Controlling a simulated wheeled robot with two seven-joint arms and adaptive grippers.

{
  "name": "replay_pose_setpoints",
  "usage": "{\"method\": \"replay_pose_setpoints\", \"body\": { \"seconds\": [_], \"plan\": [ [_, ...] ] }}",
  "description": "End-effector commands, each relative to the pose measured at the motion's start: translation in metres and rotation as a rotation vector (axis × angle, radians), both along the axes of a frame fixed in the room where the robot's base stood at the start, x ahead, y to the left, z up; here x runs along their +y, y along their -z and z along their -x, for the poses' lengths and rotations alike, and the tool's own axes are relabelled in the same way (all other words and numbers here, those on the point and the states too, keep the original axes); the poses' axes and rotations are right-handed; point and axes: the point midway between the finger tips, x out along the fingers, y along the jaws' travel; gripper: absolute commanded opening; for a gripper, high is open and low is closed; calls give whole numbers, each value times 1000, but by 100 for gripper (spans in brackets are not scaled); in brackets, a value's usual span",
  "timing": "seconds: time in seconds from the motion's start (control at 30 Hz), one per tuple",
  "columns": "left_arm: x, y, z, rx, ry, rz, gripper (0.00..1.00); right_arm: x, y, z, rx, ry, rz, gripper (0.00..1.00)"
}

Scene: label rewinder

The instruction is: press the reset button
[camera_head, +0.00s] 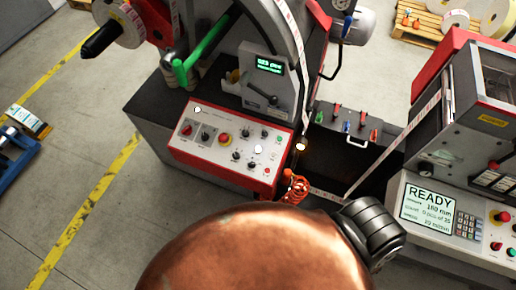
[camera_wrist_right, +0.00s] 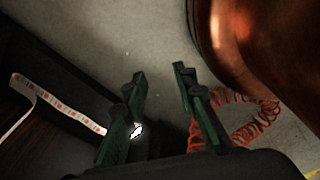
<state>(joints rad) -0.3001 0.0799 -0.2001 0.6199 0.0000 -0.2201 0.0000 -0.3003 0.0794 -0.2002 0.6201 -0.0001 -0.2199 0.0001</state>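A white control panel (camera_head: 215,158) with a red border is on the machine in the middle of the head view. It carries a red mushroom button on yellow (camera_head: 225,139), a lit white button (camera_head: 258,149), a small red button (camera_head: 267,170) and several black knobs. The labels are too small to read, so I cannot tell which button is reset. My right gripper (camera_wrist_right: 160,85) is open and empty in the right wrist view, with its dark green fingers apart. The panel's buttons do not show there. My left gripper is in neither view.
A large copper-coloured rounded surface (camera_head: 250,255) covers the bottom middle. An orange coiled hose (camera_head: 297,187) hangs by the panel's right corner and shows near my right fingers (camera_wrist_right: 236,122). A label strip (camera_head: 385,160) runs to the right machine, whose screen (camera_head: 428,207) reads READY.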

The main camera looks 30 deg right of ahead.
Motion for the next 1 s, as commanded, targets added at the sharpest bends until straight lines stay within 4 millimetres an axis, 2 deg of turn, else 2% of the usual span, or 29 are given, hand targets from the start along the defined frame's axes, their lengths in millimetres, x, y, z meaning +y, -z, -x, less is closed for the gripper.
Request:
{"method": "replay_pose_setpoints", "body": {
  "seconds": [0.07,0.33,1.0],
  "plan": [
    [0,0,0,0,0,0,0,0,0,0,0,0,0,19],
    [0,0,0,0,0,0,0,0,0,0,0,0,0,1],
    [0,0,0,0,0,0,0,0,0,0,0,0,0,0]
  ]
}}
